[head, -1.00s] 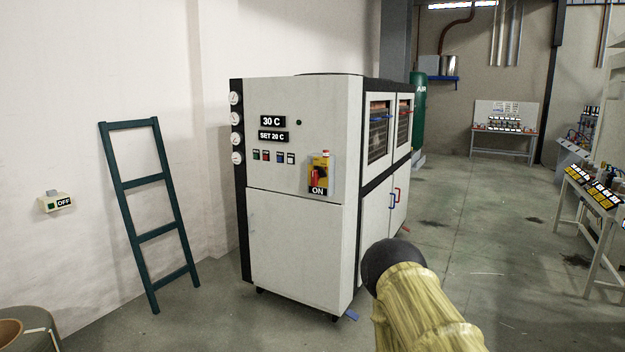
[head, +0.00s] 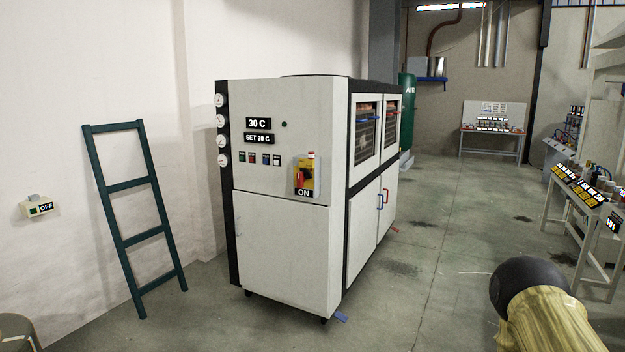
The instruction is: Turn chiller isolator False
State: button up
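The chiller (head: 285,240) is a large white cabinet with black edges, standing in the middle left of the head view. Its isolator (head: 305,178) is a yellow plate with a red handle on the right of the front panel, labelled ON. Displays above the panel buttons read 30 C and SET 20 C. Part of my arm, yellow with a dark rounded end, shows at the bottom right, well apart from the chiller. My gripper's fingers do not show.
A dark green ladder (head: 127,185) leans on the wall left of the chiller. A small wall switch labelled OFF (head: 40,207) is at far left. A bench with panels (head: 590,195) stands at right. The floor between chiller and bench is open.

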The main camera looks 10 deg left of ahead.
aim_at(303, 174)
jog(key=i, duration=1.85)
jog(key=u, duration=1.7)
